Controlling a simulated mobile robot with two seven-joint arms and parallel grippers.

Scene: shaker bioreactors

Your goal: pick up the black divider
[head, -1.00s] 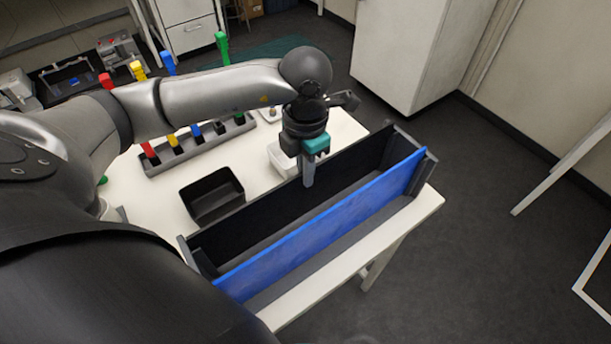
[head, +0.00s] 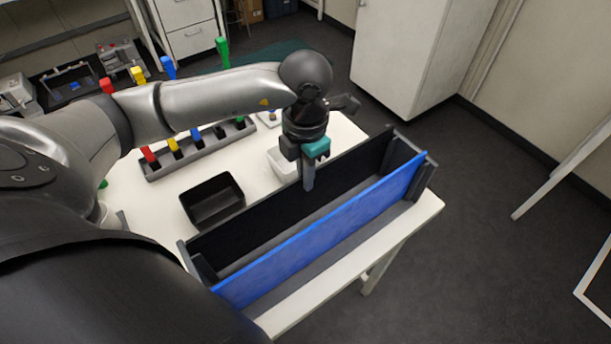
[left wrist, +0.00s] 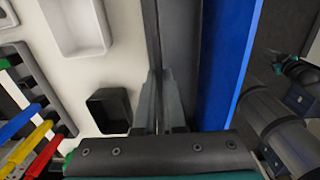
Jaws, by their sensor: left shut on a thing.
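The black divider (head: 262,212) is a long thin panel standing on edge in the long grey rack (head: 424,180), along the side nearer the table's middle. A blue divider (head: 325,232) stands roughly parallel to it in the same rack. My left gripper (head: 308,186) is shut on the black divider's upper edge near mid-length. In the left wrist view the fingers (left wrist: 160,105) straddle the thin panel (left wrist: 151,40). The divider's lower edge is hard to make out. My right gripper seems to show at the right of the left wrist view (left wrist: 298,70), too small to read.
A black bin (head: 213,200) and a white tray (head: 283,163) stand on the white table (head: 160,210) beside the rack. Behind them is a grey holder (head: 160,170) with several coloured pieces. A white cabinet (head: 400,55) stands beyond the table.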

